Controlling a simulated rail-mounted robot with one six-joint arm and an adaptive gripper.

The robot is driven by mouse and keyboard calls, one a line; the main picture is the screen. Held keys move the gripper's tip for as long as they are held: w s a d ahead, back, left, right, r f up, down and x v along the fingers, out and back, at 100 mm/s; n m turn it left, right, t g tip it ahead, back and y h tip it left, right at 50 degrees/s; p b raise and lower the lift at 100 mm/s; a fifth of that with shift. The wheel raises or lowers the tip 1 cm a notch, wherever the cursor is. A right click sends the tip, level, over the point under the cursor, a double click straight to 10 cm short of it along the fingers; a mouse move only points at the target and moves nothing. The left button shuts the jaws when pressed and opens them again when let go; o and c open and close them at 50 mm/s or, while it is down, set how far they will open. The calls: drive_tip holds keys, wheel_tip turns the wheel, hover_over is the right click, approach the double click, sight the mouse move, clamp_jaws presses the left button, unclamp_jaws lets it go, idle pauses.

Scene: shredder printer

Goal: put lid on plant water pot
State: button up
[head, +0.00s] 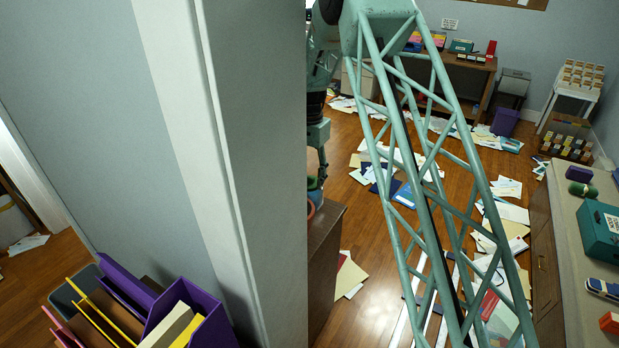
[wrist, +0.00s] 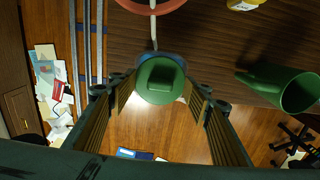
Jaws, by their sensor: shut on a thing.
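My gripper (wrist: 160,84) is shut on a round green lid (wrist: 160,80) in the wrist view. The lid has a smaller raised round part and a dark bluish edge behind it. It is held near the edge of a dark brown wooden top. In the head view my gripper (head: 317,182) is partly hidden behind the wall edge.
An orange-rimmed round thing (wrist: 150,6) and a yellow container (wrist: 245,4) are at the wooden top's (wrist: 215,42) far side. A pale rod crosses the orange rim. Papers (head: 385,170) litter the floor. The grey wall (head: 250,150) blocks the head view's left half.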

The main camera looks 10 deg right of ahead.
drive_tip(key=shift+f+b, duration=0.5)
drive_tip(key=shift+f, duration=0.55)
idle(0.4)
drive_tip(key=o, duration=0.7)
drive_tip(key=shift+o, duration=0.2)
drive_tip(key=shift+r, duration=0.15)
wheel_tip(320, 180, up, 12)
idle(0.4)
idle(0.4)
